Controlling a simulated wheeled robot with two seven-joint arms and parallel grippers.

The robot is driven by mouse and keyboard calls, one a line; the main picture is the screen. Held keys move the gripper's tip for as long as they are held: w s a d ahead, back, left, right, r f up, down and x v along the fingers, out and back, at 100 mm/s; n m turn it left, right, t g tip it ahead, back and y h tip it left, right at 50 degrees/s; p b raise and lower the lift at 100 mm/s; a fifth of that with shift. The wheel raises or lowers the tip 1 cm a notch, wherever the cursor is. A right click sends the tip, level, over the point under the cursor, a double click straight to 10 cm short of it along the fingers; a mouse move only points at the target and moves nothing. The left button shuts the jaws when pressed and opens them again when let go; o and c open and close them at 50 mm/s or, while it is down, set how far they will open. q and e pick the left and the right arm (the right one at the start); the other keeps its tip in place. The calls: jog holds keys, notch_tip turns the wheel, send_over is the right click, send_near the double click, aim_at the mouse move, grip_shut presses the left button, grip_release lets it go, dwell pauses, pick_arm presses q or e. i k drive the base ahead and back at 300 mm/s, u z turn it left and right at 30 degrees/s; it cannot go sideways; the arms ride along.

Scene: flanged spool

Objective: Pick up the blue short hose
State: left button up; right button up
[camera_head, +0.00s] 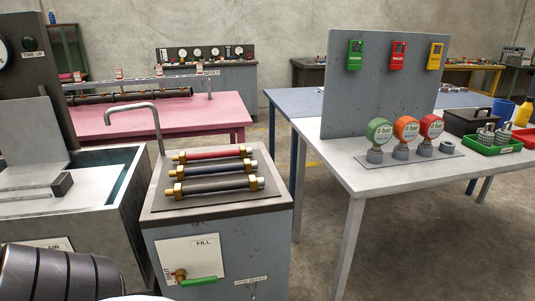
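The blue short hose (212,170) lies on the dark top of a grey cabinet (165,214), with brass fittings at its ends. It is the middle one of three parallel hoses. A red hose (212,154) lies behind it and a black hose (215,187) in front, with narrow gaps between them. No gripper of mine can be made out in the head view, so nothing shows touching the hoses.
A metal sink (125,190) with a bent tap (133,107) adjoins the cabinet at left. A green-handled valve (197,281) is on its front. A white table (375,181) with gauges (405,130) stands at right. Floor between them is clear.

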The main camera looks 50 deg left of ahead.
aim_at(246, 166)
jog(key=i, duration=1.85)
jog(key=u, duration=3.85)
